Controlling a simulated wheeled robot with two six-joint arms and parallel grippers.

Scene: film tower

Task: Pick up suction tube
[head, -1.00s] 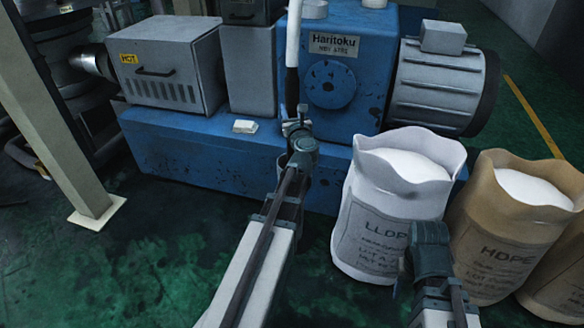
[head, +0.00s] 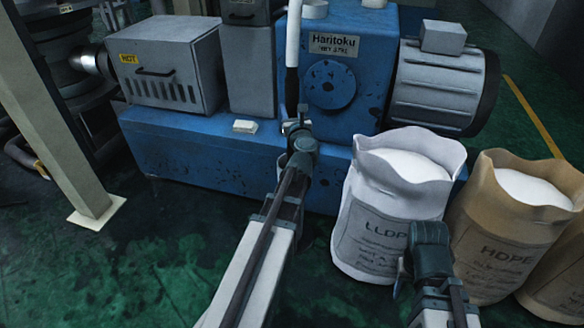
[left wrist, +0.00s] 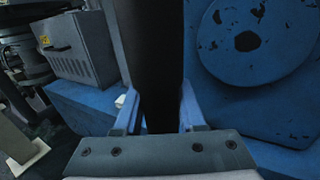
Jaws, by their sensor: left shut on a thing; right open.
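The suction tube (head: 292,50) stands upright in front of the blue machine, white above with a black lower section. My left gripper (head: 293,122) is shut around the black section near its lower end. In the left wrist view the black section of the tube (left wrist: 157,50) fills the gap between the two blue fingers of the left gripper (left wrist: 158,112). The tube's lower tip is hidden behind the gripper. My right gripper (head: 428,236) is open, low in front of the LLDPE sack, apart from the tube. Its fingertips are hard to make out.
An open white LLDPE sack (head: 372,215) and a brown HDPE sack (head: 480,235) of white pellets stand at right. Behind is the blue Haritoku machine (head: 200,150) with a grey box marked HOT (head: 170,65). A beige post (head: 50,120) stands left. Green floor at lower left is clear.

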